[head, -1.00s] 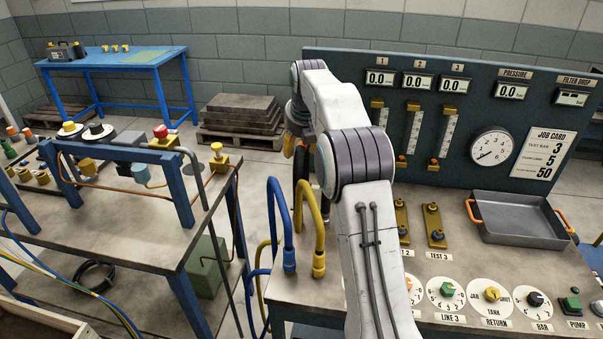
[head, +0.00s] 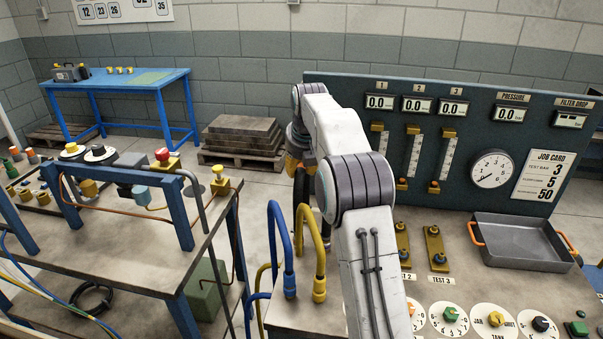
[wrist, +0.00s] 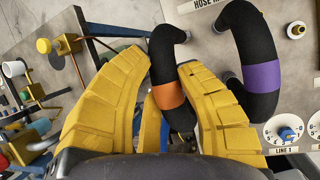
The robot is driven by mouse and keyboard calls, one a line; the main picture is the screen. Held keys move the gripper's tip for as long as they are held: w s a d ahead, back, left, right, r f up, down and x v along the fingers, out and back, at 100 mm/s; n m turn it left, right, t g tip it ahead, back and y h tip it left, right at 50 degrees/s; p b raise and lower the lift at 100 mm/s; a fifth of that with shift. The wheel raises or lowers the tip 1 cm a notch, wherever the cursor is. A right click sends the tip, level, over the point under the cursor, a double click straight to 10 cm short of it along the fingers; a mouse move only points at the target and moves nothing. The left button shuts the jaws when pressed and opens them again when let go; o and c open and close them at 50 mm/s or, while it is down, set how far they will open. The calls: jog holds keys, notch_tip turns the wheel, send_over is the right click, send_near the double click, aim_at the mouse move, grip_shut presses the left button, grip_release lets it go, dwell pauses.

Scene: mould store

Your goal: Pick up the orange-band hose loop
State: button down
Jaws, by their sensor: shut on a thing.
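The orange-band hose loop (wrist: 163,62) is a thick black curved hose with an orange band, seen in the wrist view. My gripper (wrist: 168,85) has its yellow fingers on either side of this hose at the band and is shut on it. The hose's lower end is partly hidden behind the right finger. A second black hose loop with a purple band (wrist: 262,77) stands just right of it, close to my right finger. In the head view my arm hides most of the gripper and the loops.
A blue hose (head: 281,250) and a yellow hose (head: 314,250) arch at the bench's left edge. A grey tray (head: 520,240) with orange handles sits on the right. The test panel (head: 345,110) rises behind the bench. A workbench (head: 130,245) stands to the left.

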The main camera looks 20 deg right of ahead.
notch_tip(320, 180, up, 18)
jog(key=p, duration=1.1)
jog(key=shift+f, duration=0.15)
dwell(0.8)
